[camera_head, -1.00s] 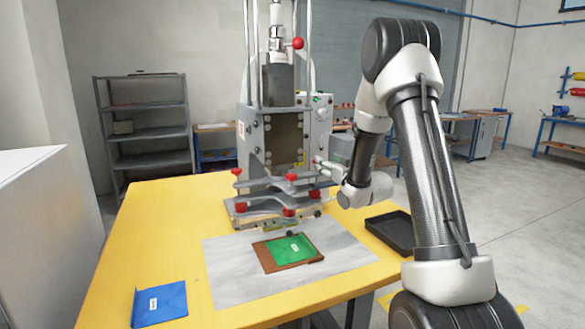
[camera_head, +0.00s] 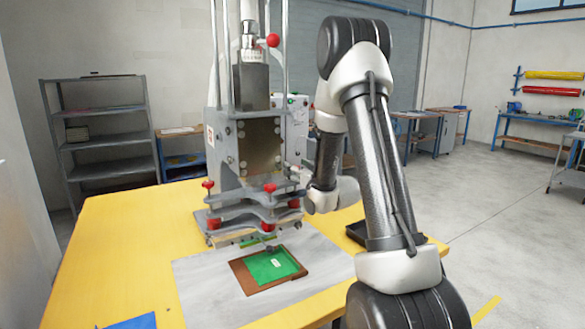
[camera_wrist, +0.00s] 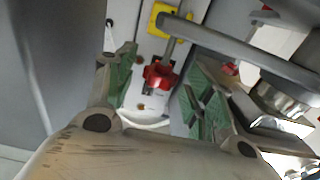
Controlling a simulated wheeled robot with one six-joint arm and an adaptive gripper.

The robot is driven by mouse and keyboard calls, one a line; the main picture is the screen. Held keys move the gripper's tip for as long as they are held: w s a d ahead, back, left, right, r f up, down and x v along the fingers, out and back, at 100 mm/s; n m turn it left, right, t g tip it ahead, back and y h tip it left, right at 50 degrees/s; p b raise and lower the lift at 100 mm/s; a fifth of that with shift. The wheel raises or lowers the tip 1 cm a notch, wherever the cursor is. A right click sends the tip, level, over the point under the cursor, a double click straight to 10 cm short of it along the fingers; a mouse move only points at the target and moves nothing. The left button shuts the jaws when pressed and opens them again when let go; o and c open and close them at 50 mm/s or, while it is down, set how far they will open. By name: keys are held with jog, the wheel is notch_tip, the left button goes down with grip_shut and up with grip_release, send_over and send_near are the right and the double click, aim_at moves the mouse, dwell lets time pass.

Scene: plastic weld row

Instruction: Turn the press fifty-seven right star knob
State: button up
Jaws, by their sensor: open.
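The press (camera_head: 247,150) stands on the yellow table. Red knobs sit along its lower plates, among them one at the front (camera_head: 269,187) and one at the right (camera_head: 294,203). In the wrist view a red star knob (camera_wrist: 158,76) on a pale machine part lies between the green-padded fingers of my gripper (camera_wrist: 160,68). The fingers are open, with a gap on both sides of the knob. In the head view my arm reaches to the press's right side, where the fingers are too small to make out. No label identifies the knob.
A brown board with a green sheet (camera_head: 272,266) lies on a grey mat (camera_head: 205,295) before the press. A black tray (camera_head: 356,232) is partly behind my arm. A grey bar (camera_wrist: 240,48) crosses close above the knob. A blue item (camera_head: 135,322) lies at the table's front.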

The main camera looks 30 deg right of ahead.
jog(key=c, duration=1)
jog(key=shift+d+n+y, duration=0.15)
jog(key=shift+n+y, duration=0.35)
jog(key=shift+y, duration=0.3)
jog(key=shift+d+n+y, duration=0.15)
jog(key=shift+n+y, duration=0.35)
jog(key=shift+y, duration=0.3)
jog(key=shift+n+g+y, duration=0.6)
jog(key=shift+n+y, duration=0.3)
jog(key=shift+y, duration=0.4)
jog(key=shift+n+g+y, duration=0.6)
jog(key=shift+n+y, duration=0.3)
jog(key=shift+y, duration=0.4)
jog(key=o, duration=1)
notch_tip(320, 180, up, 10)
